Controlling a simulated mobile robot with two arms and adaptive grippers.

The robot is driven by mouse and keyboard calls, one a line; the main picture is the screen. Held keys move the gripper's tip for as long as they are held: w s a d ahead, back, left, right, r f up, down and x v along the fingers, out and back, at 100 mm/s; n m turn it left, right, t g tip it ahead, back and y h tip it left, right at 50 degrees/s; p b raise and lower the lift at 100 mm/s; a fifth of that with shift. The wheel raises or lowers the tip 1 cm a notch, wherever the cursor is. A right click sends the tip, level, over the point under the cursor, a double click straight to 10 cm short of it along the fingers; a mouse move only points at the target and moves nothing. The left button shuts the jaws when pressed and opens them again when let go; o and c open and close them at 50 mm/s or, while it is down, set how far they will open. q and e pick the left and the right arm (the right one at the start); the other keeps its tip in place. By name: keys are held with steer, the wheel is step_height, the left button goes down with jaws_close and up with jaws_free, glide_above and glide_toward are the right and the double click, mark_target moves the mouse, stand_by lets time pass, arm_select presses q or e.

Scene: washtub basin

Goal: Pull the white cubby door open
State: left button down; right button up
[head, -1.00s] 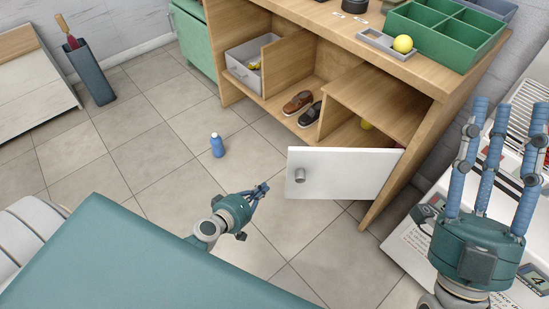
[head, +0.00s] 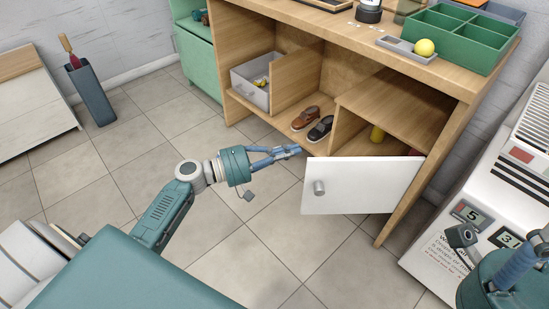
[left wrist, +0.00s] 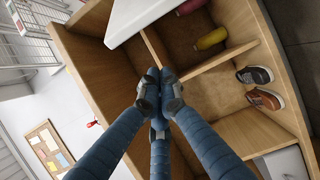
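The white cubby door (head: 362,186) stands partly open, swung out from the lower right cubby, with a grey round knob (head: 319,187) near its left edge. Its white edge also shows at the top of the left wrist view (left wrist: 140,16). My left gripper (head: 296,150) is just left of the door's upper left corner, apart from the knob. Its blue fingertips are together in the left wrist view (left wrist: 161,76), with nothing seen between them. My right gripper (head: 512,262) is at the lower right, mostly cut off; its fingertips cannot be judged.
The wooden cubby unit (head: 440,82) holds shoes (head: 319,129), a grey bin (head: 250,84) and a yellow bottle (head: 377,134) behind the door. A white machine (head: 470,210) is at right. Tiled floor lies clear in front.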

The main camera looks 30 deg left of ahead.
arm_select(q)
steer(key=shift+s+d+b, duration=0.15)
steer(key=shift+s+d, duration=0.35)
steer(key=shift+d, duration=0.35)
steer(key=shift+s+d+b, duration=0.15)
steer(key=shift+s+d, duration=0.35)
steer(key=shift+d, duration=0.3)
